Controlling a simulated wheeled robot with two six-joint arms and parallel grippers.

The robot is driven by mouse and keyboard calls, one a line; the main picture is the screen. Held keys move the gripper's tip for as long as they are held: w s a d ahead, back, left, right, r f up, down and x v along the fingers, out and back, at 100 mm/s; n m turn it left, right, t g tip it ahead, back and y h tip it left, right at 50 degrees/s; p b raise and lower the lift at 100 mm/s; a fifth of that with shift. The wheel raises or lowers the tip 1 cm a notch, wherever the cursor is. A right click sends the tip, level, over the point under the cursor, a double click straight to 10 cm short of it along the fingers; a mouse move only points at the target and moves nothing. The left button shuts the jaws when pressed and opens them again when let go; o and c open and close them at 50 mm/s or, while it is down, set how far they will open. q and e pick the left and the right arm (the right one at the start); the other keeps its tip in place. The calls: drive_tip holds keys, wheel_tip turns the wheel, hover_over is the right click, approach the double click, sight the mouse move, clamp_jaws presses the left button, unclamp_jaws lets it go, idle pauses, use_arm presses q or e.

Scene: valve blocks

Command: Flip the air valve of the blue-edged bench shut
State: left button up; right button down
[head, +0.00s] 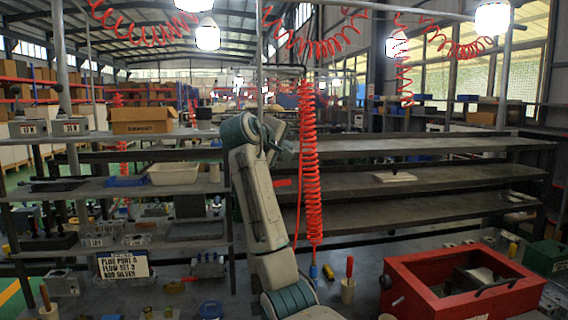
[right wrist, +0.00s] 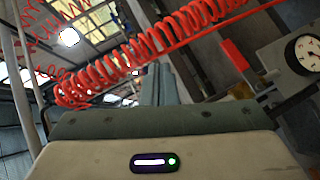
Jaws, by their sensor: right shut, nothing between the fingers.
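My right arm rises through the middle of the head view, and its gripper end (head: 284,137) is partly hidden behind the wrist and beside the hanging red coil. In the right wrist view the right gripper's grey fingers (right wrist: 160,84) are together with nothing between them. To their right, apart from them, a red lever (right wrist: 236,60) sits on a dark fitting beside a grey block with a round white gauge (right wrist: 308,52). A small red piece (head: 283,182) shows behind my arm in the head view; I cannot tell if it is that lever. No blue bench edge is clear.
A red coiled hose (head: 310,165) hangs just right of my arm and crosses the upper wrist view (right wrist: 150,45). A red open-topped box (head: 425,290) stands at front right. A lettered sign (head: 123,264) and shelves with grey blocks stand left. The right-hand shelves (head: 400,182) are mostly bare.

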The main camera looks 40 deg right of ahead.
use_arm(q)
drive_tip(key=shift+w+d+f, duration=0.15)
drive_tip(key=shift+d+f, duration=0.1)
drive_tip(key=shift+f, duration=0.1)
use_arm(e)
drive_tip(key=shift+s+a+r, duration=0.65)
drive_tip(key=shift+s+r, duration=0.1)
drive_tip(key=shift+r, duration=0.2)
drive_tip(key=shift+w+f, duration=0.1)
use_arm(q)
drive_tip(key=shift+a, duration=0.1)
